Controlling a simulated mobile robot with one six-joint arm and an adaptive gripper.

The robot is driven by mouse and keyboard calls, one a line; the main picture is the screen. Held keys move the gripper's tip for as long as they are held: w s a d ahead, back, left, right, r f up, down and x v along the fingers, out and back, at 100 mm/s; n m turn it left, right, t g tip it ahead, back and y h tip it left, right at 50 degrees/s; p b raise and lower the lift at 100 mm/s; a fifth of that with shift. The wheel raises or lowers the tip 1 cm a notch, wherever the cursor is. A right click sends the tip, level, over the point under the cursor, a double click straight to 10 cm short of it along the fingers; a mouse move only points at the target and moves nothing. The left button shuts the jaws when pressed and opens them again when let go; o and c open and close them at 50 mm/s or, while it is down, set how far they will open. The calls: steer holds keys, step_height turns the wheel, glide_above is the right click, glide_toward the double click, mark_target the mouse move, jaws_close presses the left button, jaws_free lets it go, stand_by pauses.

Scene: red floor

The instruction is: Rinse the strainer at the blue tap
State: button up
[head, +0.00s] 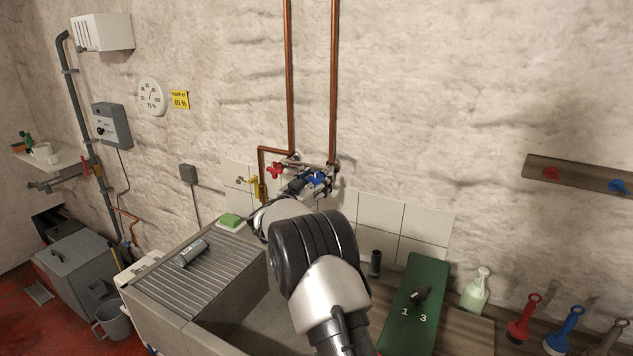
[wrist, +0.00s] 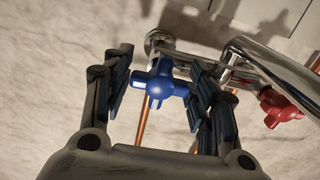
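The blue tap handle (wrist: 160,85) is on the chrome wall fitting and shows between my fingers in the wrist view. It also shows in the head view (head: 318,179). My gripper (wrist: 158,68) is open, with one finger on each side of the blue handle. The right finger is close to the handle; I cannot tell whether it touches. In the head view my gripper (head: 298,187) is at the tap, and my arm covers much of the sink. I cannot make out a strainer for certain; a dark grey cylinder (head: 193,253) lies on the ribbed drainboard (head: 222,268).
A red tap handle (wrist: 280,107) and the chrome spout pipe (wrist: 270,68) are close on the right in the wrist view. A green board (head: 425,285) bears a black object. A dark cylinder (head: 376,263) stands near the tiles. A spray bottle (head: 476,291) is further right.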

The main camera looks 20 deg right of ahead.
steer(key=c, duration=0.6)
steer(key=p, duration=0.2)
steer(key=n+p, duration=0.1)
steer(key=p, duration=0.1)
steer(key=shift+r+n, duration=0.3)
steer(key=n+p, duration=0.2)
steer(key=p, duration=0.1)
steer(key=shift+f+n+p, duration=0.25)
steer(key=shift+n+p, duration=0.15)
steer(key=shift+n, duration=0.1)
steer(key=o, duration=1.1)
steer(key=shift+c, duration=0.2)
steer(key=v, duration=1.2)
